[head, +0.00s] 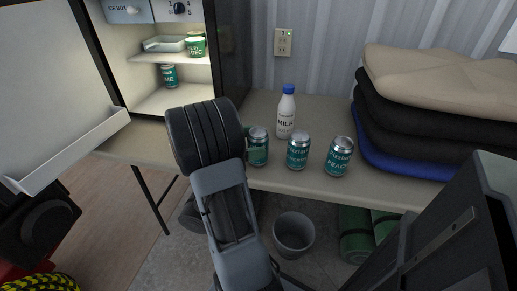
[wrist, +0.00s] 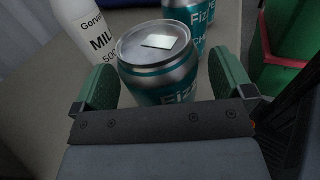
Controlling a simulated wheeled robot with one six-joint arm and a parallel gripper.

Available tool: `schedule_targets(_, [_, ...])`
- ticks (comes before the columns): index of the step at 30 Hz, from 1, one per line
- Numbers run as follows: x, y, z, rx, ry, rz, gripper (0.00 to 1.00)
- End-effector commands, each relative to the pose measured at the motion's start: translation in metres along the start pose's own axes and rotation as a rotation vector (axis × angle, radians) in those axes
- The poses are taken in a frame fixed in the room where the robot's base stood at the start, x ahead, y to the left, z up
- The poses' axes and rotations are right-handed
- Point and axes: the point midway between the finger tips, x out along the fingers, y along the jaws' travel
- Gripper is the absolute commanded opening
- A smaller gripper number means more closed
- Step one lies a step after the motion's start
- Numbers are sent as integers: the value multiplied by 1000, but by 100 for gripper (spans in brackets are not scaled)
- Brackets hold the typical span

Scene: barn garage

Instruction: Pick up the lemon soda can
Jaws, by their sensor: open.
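Three teal and silver soda cans stand upright in a row near the table's front edge. The left can (head: 259,149) is partly hidden by my gripper (head: 250,150); its flavour word cannot be read. In the wrist view this can (wrist: 155,62) is between my two green fingers (wrist: 165,86), which are open on either side of it. I cannot tell whether they touch it. The middle can (head: 299,152), also in the wrist view (wrist: 196,15), shows a flavour starting with "Ch". The right can (head: 338,158) reads "Peach".
A milk bottle (head: 286,112) stands close behind the left can. Folded cloths (head: 430,110) lie at right. The open fridge (head: 185,98) at left holds another teal can (head: 169,76). A grey bin (head: 293,236) is on the floor below.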

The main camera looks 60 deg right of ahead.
Motion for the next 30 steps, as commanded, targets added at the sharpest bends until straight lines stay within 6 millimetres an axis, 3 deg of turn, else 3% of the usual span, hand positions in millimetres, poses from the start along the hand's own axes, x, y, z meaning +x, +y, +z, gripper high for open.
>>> schedule_targets(11, [8,0,0,-1,-1,1,99])
schedule_targets(30, [8,0,0,-1,0,0,38])
